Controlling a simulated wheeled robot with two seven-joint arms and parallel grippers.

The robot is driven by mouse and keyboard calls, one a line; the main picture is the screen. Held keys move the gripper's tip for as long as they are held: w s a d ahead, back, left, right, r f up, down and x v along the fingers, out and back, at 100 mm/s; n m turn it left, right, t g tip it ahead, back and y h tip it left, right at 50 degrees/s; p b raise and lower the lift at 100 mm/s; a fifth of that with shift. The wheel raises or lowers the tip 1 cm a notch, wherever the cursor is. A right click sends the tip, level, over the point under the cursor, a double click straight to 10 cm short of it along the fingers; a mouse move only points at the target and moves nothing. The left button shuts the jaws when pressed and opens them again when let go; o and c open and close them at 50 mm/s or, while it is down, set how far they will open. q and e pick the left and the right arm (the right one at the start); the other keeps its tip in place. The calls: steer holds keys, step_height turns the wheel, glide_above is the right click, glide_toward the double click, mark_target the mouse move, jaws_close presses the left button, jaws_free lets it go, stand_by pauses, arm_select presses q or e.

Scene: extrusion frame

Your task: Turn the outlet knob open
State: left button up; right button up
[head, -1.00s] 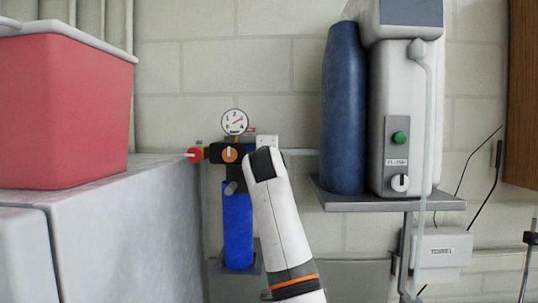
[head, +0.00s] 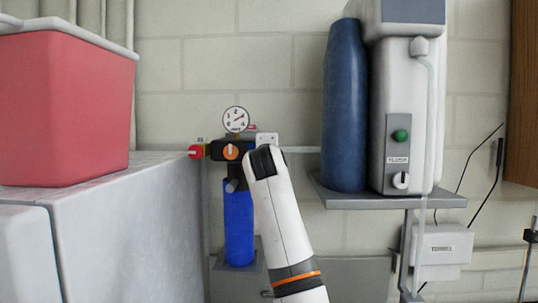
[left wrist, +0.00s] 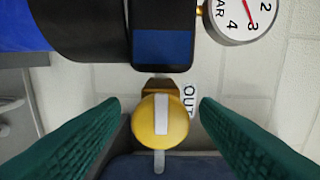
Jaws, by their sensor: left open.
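The outlet knob (left wrist: 161,120) is round and yellow with a white bar across its face, beside a sign reading OUT (left wrist: 188,101) in the left wrist view. The bar runs up and down that view, in line with the brass fitting behind the knob. My left gripper (left wrist: 160,103) is open, with one green finger on each side of the knob and gaps between. In the head view my white left arm hides the knob and the fingers. The black regulator body (head: 240,151) carries a gauge (head: 236,119) and a blue bowl (head: 238,222). My right gripper is out of view.
A shelf (head: 390,201) at right holds a blue cylinder (head: 345,105) and a white device. A red bin (head: 62,110) stands on the grey cabinet at left.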

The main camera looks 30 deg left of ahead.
arm_select(q)
steer(key=b+v, duration=0.6)
steer(key=v, duration=0.6)
steer(key=shift+a, duration=0.1)
